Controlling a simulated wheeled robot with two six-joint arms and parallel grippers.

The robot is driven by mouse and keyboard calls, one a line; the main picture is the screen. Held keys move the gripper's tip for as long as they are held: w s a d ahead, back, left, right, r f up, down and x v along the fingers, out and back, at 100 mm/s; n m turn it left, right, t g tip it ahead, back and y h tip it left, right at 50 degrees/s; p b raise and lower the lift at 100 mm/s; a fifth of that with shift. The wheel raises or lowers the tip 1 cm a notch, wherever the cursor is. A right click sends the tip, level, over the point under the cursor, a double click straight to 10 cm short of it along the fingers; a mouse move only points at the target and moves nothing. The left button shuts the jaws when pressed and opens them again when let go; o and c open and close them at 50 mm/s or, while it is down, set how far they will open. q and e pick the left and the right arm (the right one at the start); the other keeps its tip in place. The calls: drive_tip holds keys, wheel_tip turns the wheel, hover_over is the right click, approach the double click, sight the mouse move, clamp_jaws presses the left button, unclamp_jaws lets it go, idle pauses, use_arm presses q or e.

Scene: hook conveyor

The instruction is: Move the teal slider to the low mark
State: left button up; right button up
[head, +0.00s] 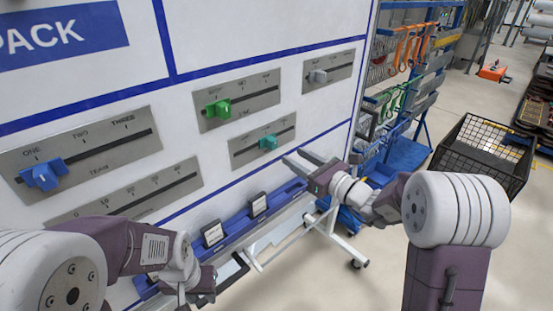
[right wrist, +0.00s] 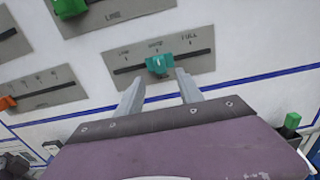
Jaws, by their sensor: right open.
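The teal slider (head: 268,142) sits on a slotted grey plate (head: 240,155) on the white board. In the right wrist view the teal slider (right wrist: 159,65) is near the middle mark, with the low mark (right wrist: 123,51) to its left and the full mark (right wrist: 190,38) to its right. My right gripper (head: 300,158) is open and empty, in front of and below the slider. In the right wrist view its fingers (right wrist: 161,86) point at the slider, one on each side, apparently short of it. My left gripper (head: 205,288) is low at the left; its jaws are unclear.
The board also carries a green slider (head: 217,108), a blue slider (head: 42,174) and a grey slider (head: 318,76). A blue ledge with framed cards (head: 213,233) runs below. A black wire crate (head: 485,150) and hanging tools stand at the right.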

sight(275, 145)
drive_tip(key=p+x, duration=0.3)
drive_tip(key=x, duration=0.5)
drive_tip(key=shift+w+a, duration=0.35)
drive_tip(key=shift+a, duration=0.05)
clamp_jaws()
idle(1.0)
